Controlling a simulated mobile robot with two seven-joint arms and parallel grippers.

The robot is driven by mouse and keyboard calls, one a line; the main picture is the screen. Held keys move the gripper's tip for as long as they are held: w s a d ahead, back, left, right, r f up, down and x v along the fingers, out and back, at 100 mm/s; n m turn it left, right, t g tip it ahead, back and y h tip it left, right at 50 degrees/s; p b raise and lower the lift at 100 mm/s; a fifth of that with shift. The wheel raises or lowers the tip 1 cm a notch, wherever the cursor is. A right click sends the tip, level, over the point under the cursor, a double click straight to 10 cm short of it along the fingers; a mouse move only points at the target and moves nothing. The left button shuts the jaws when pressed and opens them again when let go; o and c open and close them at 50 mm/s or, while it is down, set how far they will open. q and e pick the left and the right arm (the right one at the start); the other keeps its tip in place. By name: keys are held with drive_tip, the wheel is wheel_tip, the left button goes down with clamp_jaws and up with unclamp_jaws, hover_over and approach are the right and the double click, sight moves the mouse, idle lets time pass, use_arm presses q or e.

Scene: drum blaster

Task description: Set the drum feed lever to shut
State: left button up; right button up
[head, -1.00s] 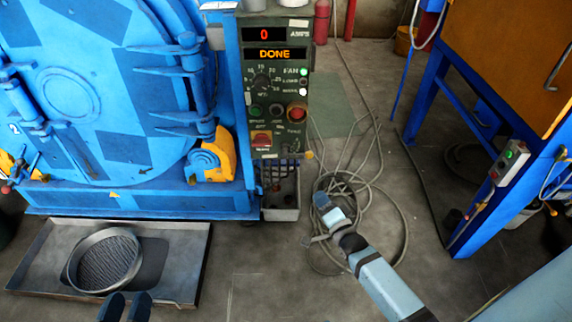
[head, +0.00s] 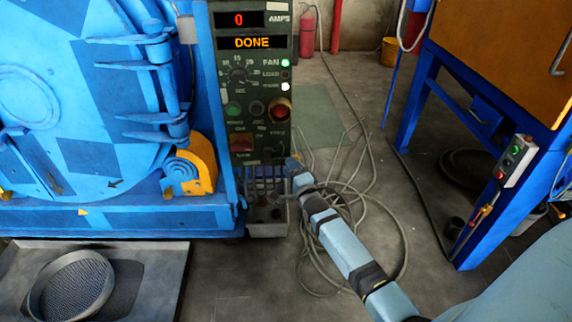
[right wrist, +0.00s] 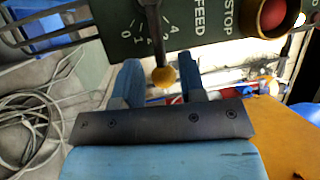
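The drum feed lever (right wrist: 163,76) is a dark shaft with a yellow ball knob, on the panel beside the word FEED in the right wrist view. It stands across a small scale, with 0 to its left. My right gripper (right wrist: 157,78) is open, its two blue fingers on either side of the knob, with a small gap visible on each side. In the head view my right gripper (head: 294,166) is at the lower right corner of the control panel (head: 262,100), where the knob is hidden or too small to tell. My left gripper is out of view.
The blue drum machine (head: 90,110) stands left of the panel. A red button (right wrist: 272,18) is near the lever. Looped grey cables (head: 375,215) lie on the floor. A tray (head: 150,300) with a round sieve (head: 72,288) lies at lower left. An orange cabinet (head: 500,50) stands right.

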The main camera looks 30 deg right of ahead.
drive_tip(key=shift+b+x, duration=0.55)
drive_tip(key=shift+x, duration=1.5)
clamp_jaws()
